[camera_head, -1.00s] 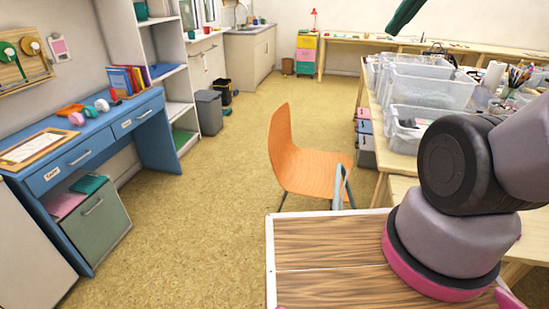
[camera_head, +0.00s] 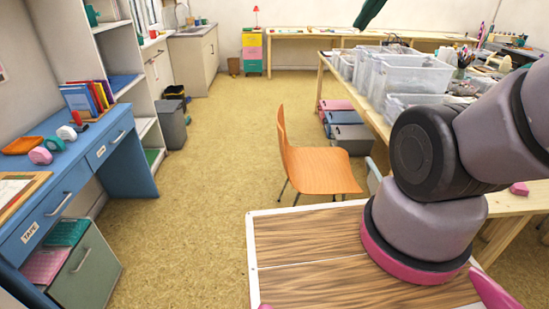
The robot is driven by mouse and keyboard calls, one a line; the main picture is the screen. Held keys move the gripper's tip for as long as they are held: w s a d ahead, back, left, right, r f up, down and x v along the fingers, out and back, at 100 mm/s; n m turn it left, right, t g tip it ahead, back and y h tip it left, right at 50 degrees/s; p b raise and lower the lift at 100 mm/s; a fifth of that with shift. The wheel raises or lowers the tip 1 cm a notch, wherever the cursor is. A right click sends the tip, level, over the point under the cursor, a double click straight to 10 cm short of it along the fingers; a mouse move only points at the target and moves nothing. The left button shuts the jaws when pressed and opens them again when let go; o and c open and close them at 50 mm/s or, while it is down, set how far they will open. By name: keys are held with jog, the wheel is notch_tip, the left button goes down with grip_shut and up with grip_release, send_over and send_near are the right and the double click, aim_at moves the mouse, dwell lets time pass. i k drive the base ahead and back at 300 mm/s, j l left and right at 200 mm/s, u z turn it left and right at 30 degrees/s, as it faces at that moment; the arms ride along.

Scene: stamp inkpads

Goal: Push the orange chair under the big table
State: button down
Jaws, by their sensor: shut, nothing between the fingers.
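The orange chair (camera_head: 318,170) stands on the floor in the middle, its backrest (camera_head: 282,140) on the left and its seat extending right. The big table (camera_head: 384,122) is to its right, topped with clear plastic bins. The chair is outside the table's left edge, apart from it as far as I can see. What appears to be my gripper (camera_head: 361,26) is a dark green tapered shape at the top edge, pointing down-left. It is shut and empty, above and beyond the chair in the picture, not touching it. Its upper part is out of frame.
Drawers or boxes (camera_head: 343,125) sit under the big table behind the chair. A blue desk (camera_head: 110,140), a shelf unit (camera_head: 145,90) and a grey bin (camera_head: 171,124) line the left side. The floor (camera_head: 215,170) left of the chair is open. My arm hides part of the right side.

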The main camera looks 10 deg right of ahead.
aim_at(310, 170)
jog(key=i+j+z, duration=0.3)
jog(key=j, duration=0.3)
jog(key=i+j+z, duration=0.15)
jog(key=j, duration=0.2)
jog(key=i+z, duration=0.3)
jog(key=i, duration=0.7)
